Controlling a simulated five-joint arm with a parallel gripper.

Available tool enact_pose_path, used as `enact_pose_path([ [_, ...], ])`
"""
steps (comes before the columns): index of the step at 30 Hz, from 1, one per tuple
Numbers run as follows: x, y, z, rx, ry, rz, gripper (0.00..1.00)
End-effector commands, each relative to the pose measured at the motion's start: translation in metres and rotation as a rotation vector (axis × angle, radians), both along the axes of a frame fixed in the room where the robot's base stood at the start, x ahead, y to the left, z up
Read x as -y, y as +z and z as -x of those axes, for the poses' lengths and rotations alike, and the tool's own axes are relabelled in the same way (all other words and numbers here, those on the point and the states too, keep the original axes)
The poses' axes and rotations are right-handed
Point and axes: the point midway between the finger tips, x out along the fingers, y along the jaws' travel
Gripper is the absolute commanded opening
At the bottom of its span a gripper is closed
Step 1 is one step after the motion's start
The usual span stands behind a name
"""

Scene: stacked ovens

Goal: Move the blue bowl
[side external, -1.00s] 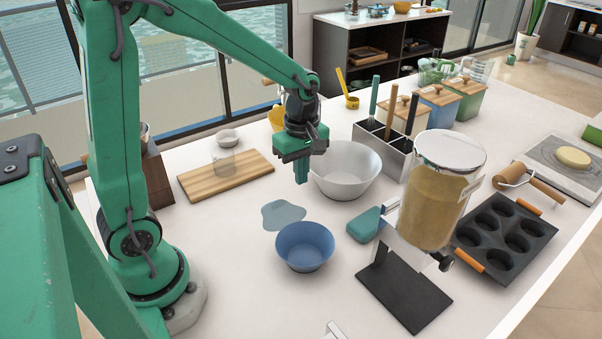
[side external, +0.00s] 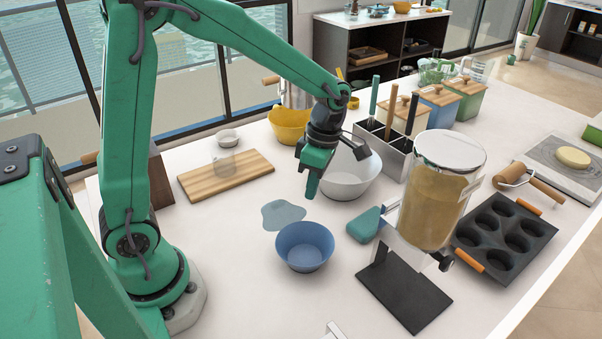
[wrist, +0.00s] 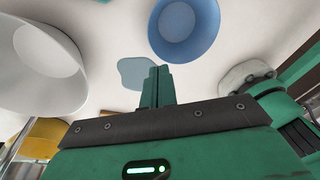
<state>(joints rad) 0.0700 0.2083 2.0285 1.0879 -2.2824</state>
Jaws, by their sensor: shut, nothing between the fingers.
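The blue bowl (side external: 304,248) sits upright on the white counter, in the middle of the side external view. It is empty. In the wrist view the blue bowl (wrist: 184,28) is at the top, beyond my fingertips. My gripper (side external: 311,192) is shut and empty, pointing down above the counter. In the side view it appears behind and above the blue bowl, in front of the white bowl (side external: 350,183). It is apart from the blue bowl. In the wrist view my gripper (wrist: 155,72) shows its fingers together.
A flat blue-grey patch (side external: 283,215) lies behind the blue bowl. A teal object (side external: 364,225) and a tall dispenser (side external: 432,195) on a black base stand to the right. A wooden board (side external: 226,175) lies at back left. The counter left of the blue bowl is clear.

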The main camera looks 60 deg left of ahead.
Motion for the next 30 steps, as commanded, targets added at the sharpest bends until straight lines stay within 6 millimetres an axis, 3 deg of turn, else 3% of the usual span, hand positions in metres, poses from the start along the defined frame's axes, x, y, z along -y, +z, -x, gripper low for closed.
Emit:
enact_pose_path([
  [9,0.027,-0.001,0.005,-0.087,0.339,-0.109,0.00],
  [15,0.036,-0.001,0.008,-0.113,0.466,-0.161,0.00],
  [30,0.036,-0.008,0.011,-0.120,0.497,-0.174,0.00],
])
